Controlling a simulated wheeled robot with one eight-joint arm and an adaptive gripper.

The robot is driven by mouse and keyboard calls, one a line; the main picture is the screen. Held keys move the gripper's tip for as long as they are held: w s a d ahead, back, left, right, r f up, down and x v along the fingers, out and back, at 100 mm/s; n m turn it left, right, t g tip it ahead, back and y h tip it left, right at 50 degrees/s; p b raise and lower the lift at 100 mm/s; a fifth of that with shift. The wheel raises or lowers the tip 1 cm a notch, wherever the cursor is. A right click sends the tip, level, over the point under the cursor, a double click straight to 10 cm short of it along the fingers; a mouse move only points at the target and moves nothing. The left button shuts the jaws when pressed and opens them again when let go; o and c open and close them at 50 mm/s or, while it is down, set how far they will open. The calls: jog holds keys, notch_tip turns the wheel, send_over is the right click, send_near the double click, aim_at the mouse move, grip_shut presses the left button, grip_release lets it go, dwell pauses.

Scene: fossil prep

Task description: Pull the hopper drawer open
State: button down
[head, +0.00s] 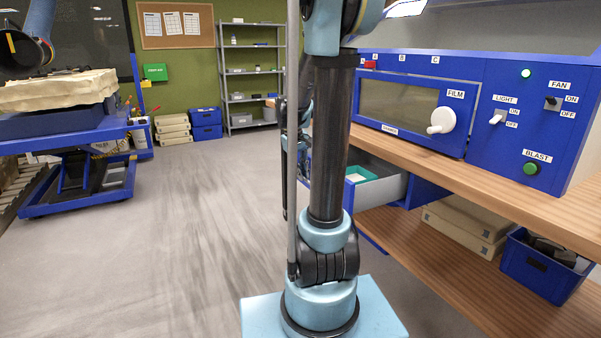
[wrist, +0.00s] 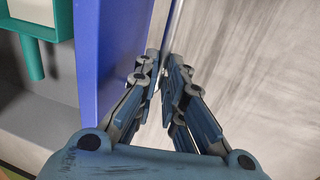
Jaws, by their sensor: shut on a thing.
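The hopper drawer (head: 392,188) stands pulled out from under the wooden bench in the head view, its grey side wall and part of its inside showing. A teal item (head: 360,174) with a pale top lies in it. In the wrist view the drawer's blue front panel (wrist: 112,50) runs beside my gripper (wrist: 164,72), and the teal item (wrist: 36,45) shows at the upper left. My gripper is shut on the drawer's handle (wrist: 158,38), a pale bar in front of the panel, mostly hidden by the fingers. In the head view my arm hides most of the drawer front.
The blue cabinet (head: 478,110) with window and switches stands on the bench (head: 480,178). A blue crate (head: 545,268) and beige slabs (head: 462,235) sit on the lower shelf. A blue lift table (head: 75,138) bears a pale block at left. The floor between is clear.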

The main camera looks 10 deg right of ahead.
jog(key=shift+w+a+r, duration=0.1)
jog(key=shift+w, duration=0.1)
jog(key=c, duration=1.7)
grip_release()
jog(key=r, duration=0.4)
jog(key=a+r, duration=0.1)
jog(key=r, duration=0.2)
jog(key=s+a+r, duration=0.1)
jog(key=r, duration=0.3)
jog(key=shift+a+r, duration=0.1)
jog(key=shift+r, duration=0.2)
jog(key=s+a+f, duration=0.1)
jog(key=s+f, duration=0.5)
jog(key=s, duration=0.2)
jog(key=s+a+f+m+t+y, duration=0.1)
jog(key=s+f, duration=0.4)
jog(key=s, duration=0.4)
jog(key=s+a+f+m+y, duration=0.1)
jog(key=s+a+f, duration=0.1)
jog(key=s+f, duration=0.4)
jog(key=shift+s+f+t, duration=0.2)
jog(key=shift+s, duration=0.5)
jog(key=shift+s+f+t, duration=0.15)
jog(key=shift+s+t, duration=0.05)
jog(key=shift+s, duration=0.5)
